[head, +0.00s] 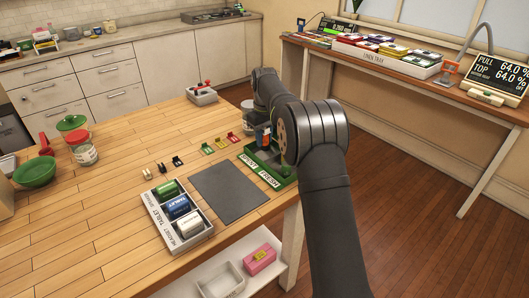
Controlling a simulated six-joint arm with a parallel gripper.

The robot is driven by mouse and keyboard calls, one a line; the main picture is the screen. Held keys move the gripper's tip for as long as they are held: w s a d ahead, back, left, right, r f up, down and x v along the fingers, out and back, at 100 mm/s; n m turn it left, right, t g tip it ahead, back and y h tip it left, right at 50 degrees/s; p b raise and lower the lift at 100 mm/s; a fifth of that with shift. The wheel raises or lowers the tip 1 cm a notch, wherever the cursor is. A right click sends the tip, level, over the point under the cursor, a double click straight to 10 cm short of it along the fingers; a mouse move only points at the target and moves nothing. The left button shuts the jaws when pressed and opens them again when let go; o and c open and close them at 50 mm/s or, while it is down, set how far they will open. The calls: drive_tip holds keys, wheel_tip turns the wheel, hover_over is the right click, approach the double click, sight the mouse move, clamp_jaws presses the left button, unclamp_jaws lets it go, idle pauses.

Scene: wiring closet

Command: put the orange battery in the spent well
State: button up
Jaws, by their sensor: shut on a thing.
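The green tray (275,186) stands at the right edge of the wooden table, with a left well labelled SPENT (248,162) and a right well labelled FRESH (269,179). My gripper (264,143) is over the back of this tray, partly hidden by my arm. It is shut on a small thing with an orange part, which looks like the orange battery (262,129). The fingertips and the battery's lower end are too small to make out. I cannot tell whether the battery touches the tray. The inside of the wells is partly hidden.
A grey mat (229,192) lies left of the green tray. A labelled white tray (160,226) holds green, blue and white items. Several small coloured clips (220,143) lie behind the mat. A red-topped jar (83,151) and green bowl (35,173) stand at left.

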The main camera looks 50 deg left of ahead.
sight(264, 159)
drive_tip(key=shift+f, duration=2.9)
drive_tip(key=shift+f, duration=0.15)
drive_tip(key=o, duration=0.8)
wheel_tip(264, 159, up, 12)
drive_tip(key=shift+r, duration=0.15)
